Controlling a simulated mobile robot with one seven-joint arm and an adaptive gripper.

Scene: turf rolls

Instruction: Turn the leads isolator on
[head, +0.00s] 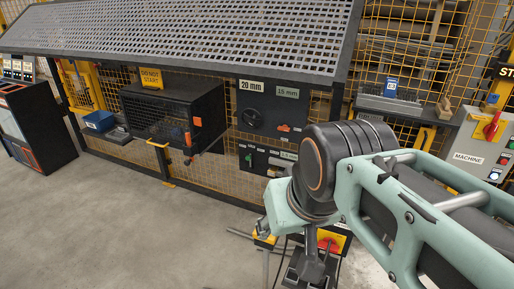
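A red rotary handle on a yellow plate (330,241) shows low in the head view, partly covered by my wrist; no readable label shows on it, so I cannot tell if it is the leads isolator. My gripper (308,270) is dark and points down just left of this plate. Its fingertips are not clear, and I cannot tell if it touches anything. A second red handle on yellow (491,126) sits at the right on a grey box labelled MACHINE (469,157); the handle is tilted.
A black mesh-fronted cabinet (175,112) with a DO NOT START sign (151,78) stands at the back. A dark panel (268,110) marked 20 mm and 15 mm hangs beside it. A perforated canopy (190,35) overhangs both. The concrete floor (130,220) at left is clear.

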